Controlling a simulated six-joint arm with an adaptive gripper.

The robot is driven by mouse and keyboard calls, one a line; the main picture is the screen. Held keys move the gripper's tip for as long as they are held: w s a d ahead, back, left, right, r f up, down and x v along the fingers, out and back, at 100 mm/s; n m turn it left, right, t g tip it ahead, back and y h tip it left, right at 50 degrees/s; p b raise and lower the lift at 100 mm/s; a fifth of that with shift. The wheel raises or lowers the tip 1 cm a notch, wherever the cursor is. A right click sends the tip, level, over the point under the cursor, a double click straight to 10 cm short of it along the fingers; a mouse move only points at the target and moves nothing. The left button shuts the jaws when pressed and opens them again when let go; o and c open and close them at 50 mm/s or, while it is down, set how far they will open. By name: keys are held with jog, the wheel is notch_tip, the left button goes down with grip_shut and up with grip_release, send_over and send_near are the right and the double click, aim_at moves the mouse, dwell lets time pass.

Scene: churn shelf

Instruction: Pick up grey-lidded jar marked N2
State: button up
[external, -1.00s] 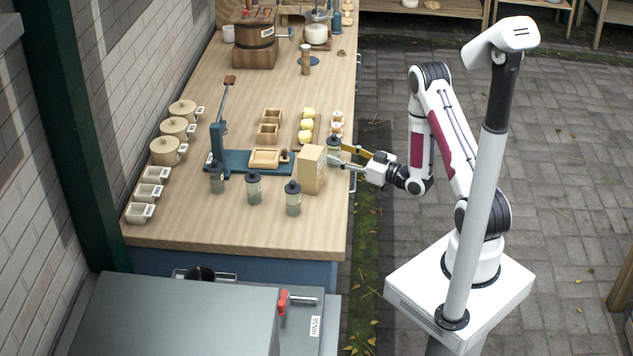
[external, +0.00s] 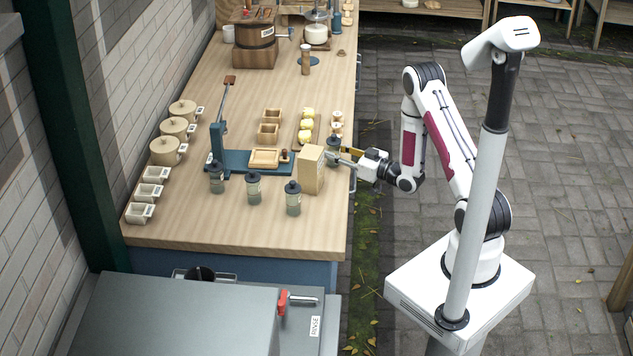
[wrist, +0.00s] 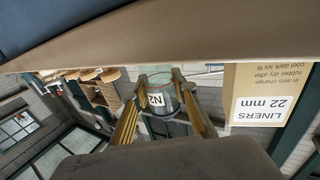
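The jar marked N2 (wrist: 157,98) shows upside down in the wrist view, clear-sided with a white label; its lid is not clear there. In the external view a dark-lidded jar (external: 333,146) stands at the counter's right edge, behind the cardboard box, partly hidden by the box and my fingers. My gripper (wrist: 160,80) is open, with one finger on each side of the N2 jar; contact cannot be told. In the external view my gripper (external: 342,156) reaches in from the right, low over the counter edge.
A cardboard box (external: 311,170), labelled LINERS 22 mm (wrist: 265,95), stands close beside the jar. Similar jars stand in front: left (external: 216,179), middle (external: 254,189) and right (external: 293,199). A blue press (external: 235,160) with a wooden tray lies left. The counter's front is clear.

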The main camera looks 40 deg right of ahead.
jog(key=shift+r, duration=0.2)
grip_shut()
jog(key=shift+r, duration=4.8)
